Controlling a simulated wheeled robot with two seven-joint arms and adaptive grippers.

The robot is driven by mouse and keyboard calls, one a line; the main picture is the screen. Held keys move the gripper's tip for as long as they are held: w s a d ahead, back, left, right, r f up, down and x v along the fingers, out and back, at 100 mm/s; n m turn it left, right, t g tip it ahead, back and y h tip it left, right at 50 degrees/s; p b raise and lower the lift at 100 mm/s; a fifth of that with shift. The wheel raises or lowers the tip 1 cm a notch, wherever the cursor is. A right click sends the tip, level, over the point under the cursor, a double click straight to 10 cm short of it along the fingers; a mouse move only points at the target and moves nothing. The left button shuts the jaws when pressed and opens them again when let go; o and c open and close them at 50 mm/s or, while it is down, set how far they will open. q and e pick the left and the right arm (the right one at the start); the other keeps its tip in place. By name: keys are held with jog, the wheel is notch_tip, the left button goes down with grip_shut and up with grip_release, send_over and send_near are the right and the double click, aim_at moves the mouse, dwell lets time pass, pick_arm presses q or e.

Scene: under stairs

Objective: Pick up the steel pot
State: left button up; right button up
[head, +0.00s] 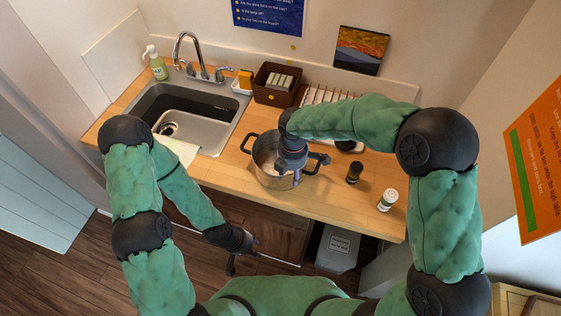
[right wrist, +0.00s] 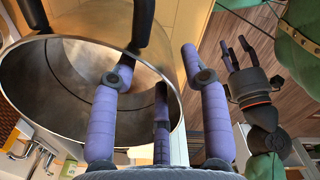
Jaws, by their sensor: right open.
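The steel pot (head: 272,181) stands upright on the wooden counter right of the sink, with dark handles on its sides. My right gripper (head: 284,174) is over the pot from above and hides part of its opening. In the right wrist view, the pot's inner wall (right wrist: 60,85) fills the left side. My right gripper (right wrist: 157,60) is open, with one purple finger over the pot's opening and another outside its rim. I cannot tell whether they touch it. My left gripper (head: 243,258) is open and empty, low in front of the counter; it also shows in the right wrist view (right wrist: 236,58).
A dark pepper shaker (head: 353,172) and a white-capped jar (head: 387,200) stand right of the pot. A brown basket (head: 274,84) and a dish rack (head: 325,96) are behind it. The sink (head: 190,112) and a cloth (head: 183,150) lie left. A grey bin (head: 338,248) stands under the counter.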

aim_at(290, 180)
notch_tip(290, 180, down, 5)
jog(key=shift+a+r+b, duration=0.1)
jog(key=shift+b, duration=0.3)
grip_shut()
jog(key=shift+r, duration=0.1)
